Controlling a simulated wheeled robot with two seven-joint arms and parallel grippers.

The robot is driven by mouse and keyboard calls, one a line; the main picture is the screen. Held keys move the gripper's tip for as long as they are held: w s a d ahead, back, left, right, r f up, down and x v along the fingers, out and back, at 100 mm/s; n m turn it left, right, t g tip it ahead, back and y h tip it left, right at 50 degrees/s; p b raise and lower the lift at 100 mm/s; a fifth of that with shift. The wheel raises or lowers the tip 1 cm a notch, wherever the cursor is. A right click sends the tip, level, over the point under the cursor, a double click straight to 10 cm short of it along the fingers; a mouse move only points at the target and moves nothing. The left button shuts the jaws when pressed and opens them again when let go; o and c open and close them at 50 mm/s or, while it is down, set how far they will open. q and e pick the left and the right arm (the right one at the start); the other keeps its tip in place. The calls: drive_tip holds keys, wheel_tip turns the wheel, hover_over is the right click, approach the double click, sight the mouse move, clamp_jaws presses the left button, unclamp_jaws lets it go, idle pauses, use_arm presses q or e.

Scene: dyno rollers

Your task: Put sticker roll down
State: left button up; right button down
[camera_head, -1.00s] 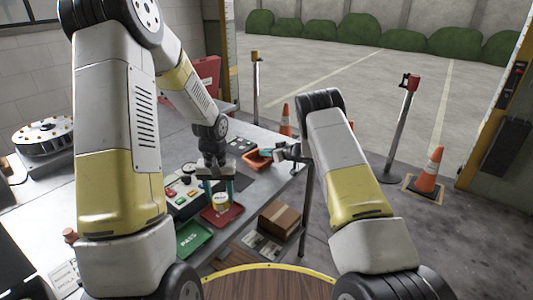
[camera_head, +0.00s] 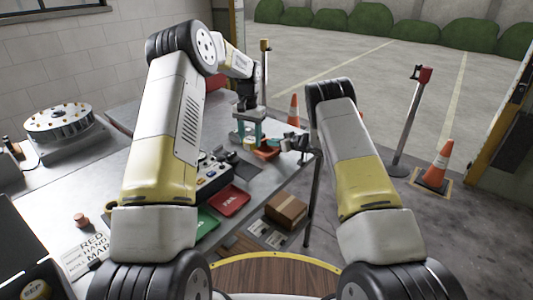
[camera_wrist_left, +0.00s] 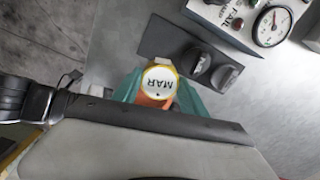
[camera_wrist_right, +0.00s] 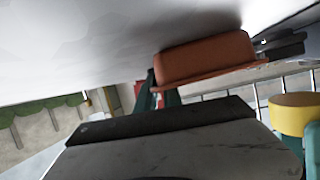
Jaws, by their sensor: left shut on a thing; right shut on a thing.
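My left gripper (camera_head: 247,137) is shut on a short yellow cylinder (camera_wrist_left: 160,83) with a white end lettered "MAR". My right gripper (camera_head: 303,143) is shut at the bin's right end. In the right wrist view, the orange bin (camera_wrist_right: 205,60) lies against the fingers (camera_wrist_right: 165,92), and the yellow cylinder (camera_wrist_right: 295,113) shows at the right edge. No separate sticker roll can be made out.
A red FAIL tray (camera_head: 231,201) and green tray (camera_head: 206,222) lie at the bench front, both looking empty. A control box (camera_head: 208,180) with a gauge stands behind them. A cardboard box (camera_head: 286,210) sits below.

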sight(266, 153)
use_arm(q)
drive_tip(key=w+d+r+m, duration=0.2)
drive_tip(key=w+d+m, duration=0.3)
drive_tip(key=w, duration=0.4)
drive_tip(key=f, duration=1)
drive_tip(key=shift+s+d, duration=0.2)
drive_tip(key=shift+d, duration=0.1)
drive_tip(key=shift+f, duration=0.1)
